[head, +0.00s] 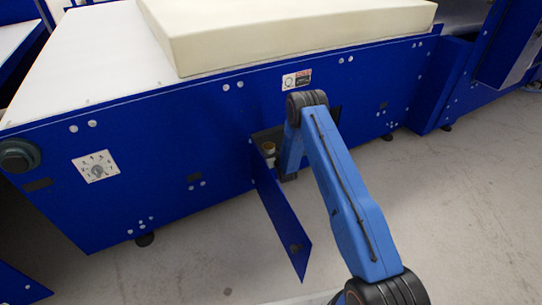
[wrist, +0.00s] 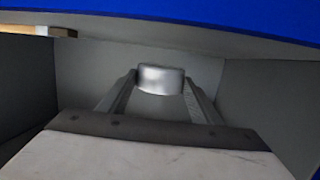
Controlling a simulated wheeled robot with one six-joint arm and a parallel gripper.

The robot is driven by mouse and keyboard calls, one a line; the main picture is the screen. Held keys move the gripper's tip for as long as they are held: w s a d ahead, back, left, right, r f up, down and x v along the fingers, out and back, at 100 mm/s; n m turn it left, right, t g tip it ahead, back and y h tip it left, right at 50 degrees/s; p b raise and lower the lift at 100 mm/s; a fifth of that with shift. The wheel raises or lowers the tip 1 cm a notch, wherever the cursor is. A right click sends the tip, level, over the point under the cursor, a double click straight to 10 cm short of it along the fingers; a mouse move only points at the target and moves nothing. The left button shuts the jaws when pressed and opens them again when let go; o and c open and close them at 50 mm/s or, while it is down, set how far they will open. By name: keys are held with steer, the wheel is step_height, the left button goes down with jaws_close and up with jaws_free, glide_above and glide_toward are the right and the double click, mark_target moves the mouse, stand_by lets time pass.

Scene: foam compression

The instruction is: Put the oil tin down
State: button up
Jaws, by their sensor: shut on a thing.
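The oil tin (wrist: 161,79) shows in the wrist view as a short, shiny silver cylinder. My gripper (wrist: 161,90) is shut on it, with one finger along each side. The tin's lower part is hidden by the gripper, and I cannot tell whether it touches a surface beneath. Grey walls stand around and behind it. In the head view my arm reaches down to an opening (head: 262,136) in the front of the blue machine (head: 215,125). The tin and the fingertips are hidden there behind the arm.
A blue door (head: 283,222) hangs open below the opening, left of my arm. A small brass-coloured part (head: 269,147) sits in the opening. A blue edge (wrist: 230,18) runs close above in the wrist view. A cream foam block (head: 290,35) lies on the machine.

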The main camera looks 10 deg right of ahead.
steer(key=shift+f, duration=1.8)
steer(key=o, duration=1.3)
steer(key=shift+f, duration=0.1)
steer(key=shift+o, duration=0.2)
steer(key=v, duration=1.2)
